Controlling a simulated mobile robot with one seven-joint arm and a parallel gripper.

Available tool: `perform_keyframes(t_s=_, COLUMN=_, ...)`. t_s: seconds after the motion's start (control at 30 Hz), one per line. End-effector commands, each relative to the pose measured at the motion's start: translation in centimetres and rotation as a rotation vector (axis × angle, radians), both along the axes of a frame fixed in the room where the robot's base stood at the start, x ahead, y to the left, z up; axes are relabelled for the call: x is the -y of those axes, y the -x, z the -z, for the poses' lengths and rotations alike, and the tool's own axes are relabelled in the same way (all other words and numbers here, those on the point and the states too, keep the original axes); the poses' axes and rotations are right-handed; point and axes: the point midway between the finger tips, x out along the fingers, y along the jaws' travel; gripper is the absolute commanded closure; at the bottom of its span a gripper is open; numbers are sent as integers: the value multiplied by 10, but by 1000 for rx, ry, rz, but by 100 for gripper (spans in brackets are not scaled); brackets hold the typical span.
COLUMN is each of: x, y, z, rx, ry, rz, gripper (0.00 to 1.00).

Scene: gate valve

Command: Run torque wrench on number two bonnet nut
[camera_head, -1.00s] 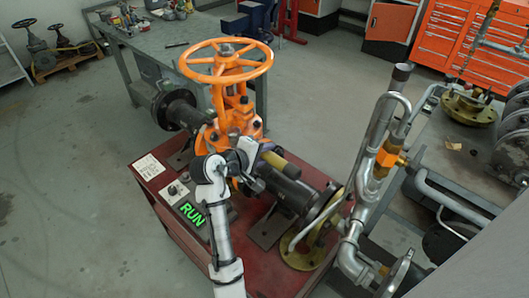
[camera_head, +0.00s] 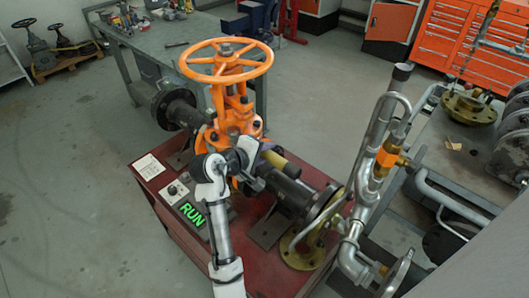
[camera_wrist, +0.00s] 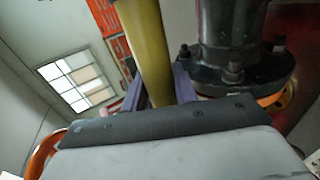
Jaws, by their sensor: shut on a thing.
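The orange gate valve (camera_head: 236,123) with its spoked handwheel stands on a red bench. My gripper (camera_head: 262,163) is beside the bonnet, on its right side. It is shut on a yellow cylindrical tool, taken as the torque wrench (camera_head: 284,165). In the wrist view the yellow body of the wrench (camera_wrist: 147,50) rises between the two purplish fingers (camera_wrist: 161,90). The wrench's working end is not seen in either view. Bonnet nuts are small and partly hidden by my arm; I cannot tell which is number two, nor whether the wrench touches one.
A white label (camera_head: 148,167) lies at the bench's left corner. Dark flanged pipe (camera_head: 292,194) runs right of the valve. Tall grey piping (camera_head: 372,150) stands farther right.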

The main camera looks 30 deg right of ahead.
Motion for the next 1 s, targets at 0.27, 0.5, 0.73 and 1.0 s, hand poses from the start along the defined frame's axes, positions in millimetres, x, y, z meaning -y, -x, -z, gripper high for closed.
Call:
perform_keyframes(t_s=0.27, x=0, y=0, z=-4, rx=6, ry=4, rz=0, gripper=100)
perform_keyframes(t_s=0.5, x=0, y=0, z=-3, rx=6, ry=4, rz=0, gripper=100)
perform_keyframes(t_s=0.73, x=0, y=0, z=-9, rx=7, ry=5, rz=-1, gripper=100)
perform_keyframes(t_s=1.0, x=0, y=0, z=-23, rx=7, ry=5, rz=0, gripper=100)
